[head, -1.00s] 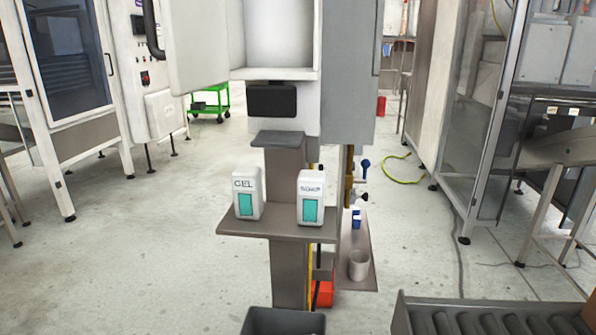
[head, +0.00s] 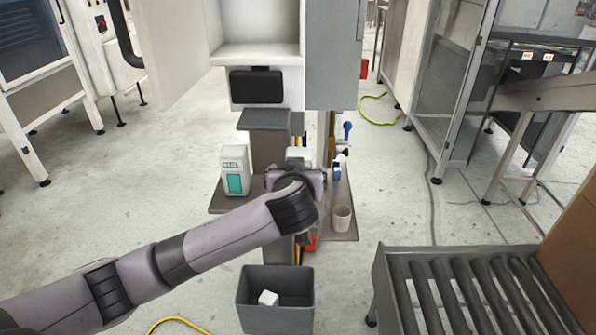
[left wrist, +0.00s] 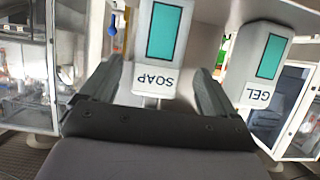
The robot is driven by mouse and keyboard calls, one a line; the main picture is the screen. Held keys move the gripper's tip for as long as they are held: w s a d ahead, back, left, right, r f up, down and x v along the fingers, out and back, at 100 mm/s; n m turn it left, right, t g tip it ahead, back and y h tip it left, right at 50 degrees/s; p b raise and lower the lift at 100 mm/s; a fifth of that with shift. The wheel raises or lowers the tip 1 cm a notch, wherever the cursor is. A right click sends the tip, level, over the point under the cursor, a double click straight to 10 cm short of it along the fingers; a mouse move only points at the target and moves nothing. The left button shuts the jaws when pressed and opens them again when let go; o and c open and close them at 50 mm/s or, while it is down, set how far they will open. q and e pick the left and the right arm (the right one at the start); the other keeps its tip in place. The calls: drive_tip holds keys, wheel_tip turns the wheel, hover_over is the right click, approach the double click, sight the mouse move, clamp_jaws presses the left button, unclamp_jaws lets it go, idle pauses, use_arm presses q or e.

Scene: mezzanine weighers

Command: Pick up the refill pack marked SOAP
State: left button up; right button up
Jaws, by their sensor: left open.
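The white SOAP refill pack (left wrist: 172,62) with a teal panel shows upside down in the left wrist view. In the head view only the top of the SOAP pack (head: 299,153) shows; my left arm hides the rest. It stands on the right side of the brown shelf (head: 217,203). My left gripper (left wrist: 158,70) is open, with one finger on either side of the SOAP pack's lower part in the picture; contact cannot be told. In the head view my left gripper (head: 297,174) is mostly hidden behind my wrist. My right gripper is not in view.
A similar white GEL pack (head: 236,171) stands left of the SOAP pack, close by; it also shows in the left wrist view (left wrist: 261,66). A cup (head: 342,218) is at the right. Below is a grey bin (head: 275,318) holding a white item. A roller conveyor (head: 440,262) is lower right.

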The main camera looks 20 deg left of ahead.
use_arm(q)
drive_tip(key=shift+d+x, duration=0.2)
drive_tip(key=shift+x, duration=2.2)
drive_tip(key=shift+f, duration=0.2)
drive_tip(key=shift+c, duration=0.3)
drive_tip(key=c, duration=1)
drive_tip(key=shift+c, duration=1)
drive_tip(key=shift+r, duration=0.1)
